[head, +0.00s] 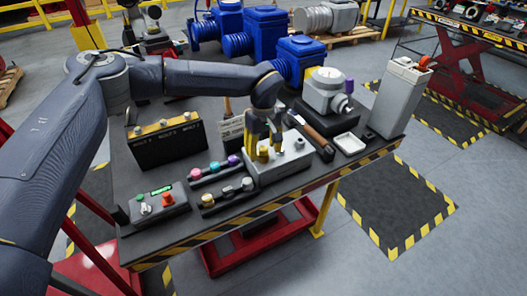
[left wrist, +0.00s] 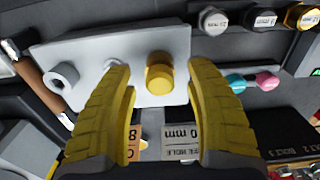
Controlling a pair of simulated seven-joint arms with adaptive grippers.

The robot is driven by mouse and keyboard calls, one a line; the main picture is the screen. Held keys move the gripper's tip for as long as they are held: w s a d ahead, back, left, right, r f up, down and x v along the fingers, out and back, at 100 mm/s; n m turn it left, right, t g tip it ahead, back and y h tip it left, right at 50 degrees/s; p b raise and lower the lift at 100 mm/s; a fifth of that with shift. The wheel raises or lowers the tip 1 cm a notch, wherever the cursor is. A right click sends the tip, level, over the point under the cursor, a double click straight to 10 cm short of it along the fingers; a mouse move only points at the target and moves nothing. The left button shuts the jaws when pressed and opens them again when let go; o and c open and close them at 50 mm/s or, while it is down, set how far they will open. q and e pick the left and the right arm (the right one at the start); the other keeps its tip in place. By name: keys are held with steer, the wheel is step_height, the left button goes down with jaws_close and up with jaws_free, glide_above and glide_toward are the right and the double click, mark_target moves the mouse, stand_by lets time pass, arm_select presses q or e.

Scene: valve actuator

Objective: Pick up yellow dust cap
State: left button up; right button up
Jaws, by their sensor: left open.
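The yellow dust cap (left wrist: 160,72), a short cylinder, stands on the light grey block (left wrist: 100,48). In the left wrist view it lies between and just beyond the fingertips of my left gripper (left wrist: 163,78), nearer the right finger. The gripper is open and no finger visibly touches the cap. In the head view my left gripper (head: 264,145) points down over the grey block (head: 292,163), and its fingers largely hide the cap. My right gripper is not in view.
A rack of labelled caps (head: 228,193) includes another yellow one (left wrist: 300,17). A rack of coloured knobs (head: 214,168) is beside it. A brown-handled tool (head: 318,140), white tray (head: 350,143) and tall grey box (head: 400,98) stand right. A black case (head: 165,143) stands left.

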arm_select(q)
steer(key=c, duration=1.2)
steer(key=shift+r, duration=0.1)
